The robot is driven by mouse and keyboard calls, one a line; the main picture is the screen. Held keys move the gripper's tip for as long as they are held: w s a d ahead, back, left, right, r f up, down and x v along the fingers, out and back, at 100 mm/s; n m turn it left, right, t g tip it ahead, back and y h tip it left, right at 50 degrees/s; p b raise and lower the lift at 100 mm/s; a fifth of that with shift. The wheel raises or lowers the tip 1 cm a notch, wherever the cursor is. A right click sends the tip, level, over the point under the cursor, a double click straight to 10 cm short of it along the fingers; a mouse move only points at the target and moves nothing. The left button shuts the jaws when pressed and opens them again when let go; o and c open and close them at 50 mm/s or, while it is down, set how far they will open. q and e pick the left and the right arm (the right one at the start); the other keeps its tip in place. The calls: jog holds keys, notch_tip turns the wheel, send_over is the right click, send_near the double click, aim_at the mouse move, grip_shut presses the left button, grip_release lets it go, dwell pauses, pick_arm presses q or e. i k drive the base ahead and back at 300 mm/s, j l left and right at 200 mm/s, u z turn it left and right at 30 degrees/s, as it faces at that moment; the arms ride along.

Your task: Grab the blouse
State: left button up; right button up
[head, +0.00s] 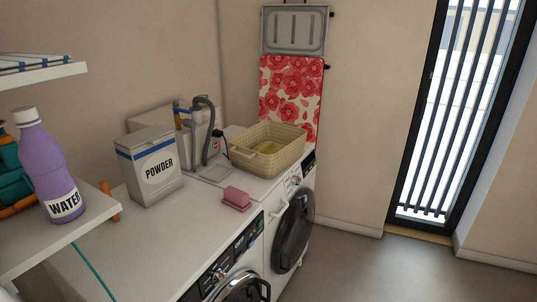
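No blouse can be clearly made out in the head view. A beige woven laundry basket (282,160) stands on the far end of the white machine top. Something yellowish (268,147) lies low inside the basket; its near wall hides part of it, and I cannot tell whether it is cloth. Neither of my grippers is in view.
A powder box (152,172), a pink block (237,198) and a grey hose (206,135) are on the machine top. A purple water bottle (52,175) stands on the left shelf. Two front-loading machines have round doors (293,230). The floor (375,270) at right is clear.

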aim_at(267, 147)
jog(key=i+l, duration=0.2)
jog(key=l, duration=0.15)
jog(key=i+l+u, duration=0.1)
jog(key=l, duration=0.3)
jog(key=i+l, duration=0.5)
jog(key=l, duration=0.25)
jog(key=u, duration=0.05)
